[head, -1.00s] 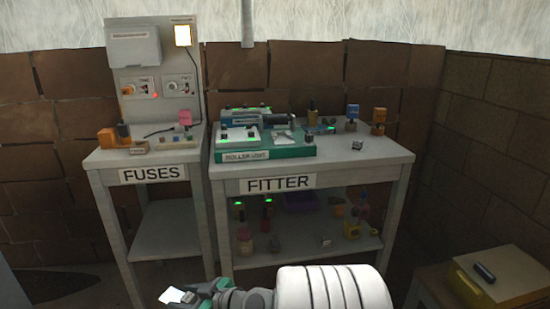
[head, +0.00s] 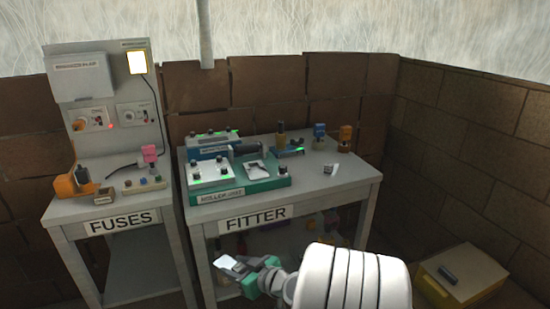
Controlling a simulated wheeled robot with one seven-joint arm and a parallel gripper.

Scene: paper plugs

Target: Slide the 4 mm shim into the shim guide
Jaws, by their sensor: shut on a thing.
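My gripper (head: 240,270) is in front of the FITTER bench, low in the head view, below the bench top's front edge. It is shut on a pale flat piece (head: 227,262), which looks like the shim; its thickness cannot be read. The piece sticks out to the left of the jaws, clear of the bench. The green-based roller unit (head: 270,188) sits on the left of the bench top. It carries a pale plate with dark knobs (head: 209,173) and a small grey-white part (head: 256,168). Which part is the shim guide I cannot tell.
The FITTER bench (head: 330,182) also holds a small teal-based fixture (head: 288,148), blue (head: 319,130) and orange (head: 345,133) tools, and a small metal piece (head: 329,168). Its front right is clear. The FUSES bench (head: 75,208) stands left; a yellow box (head: 462,275) is low right.

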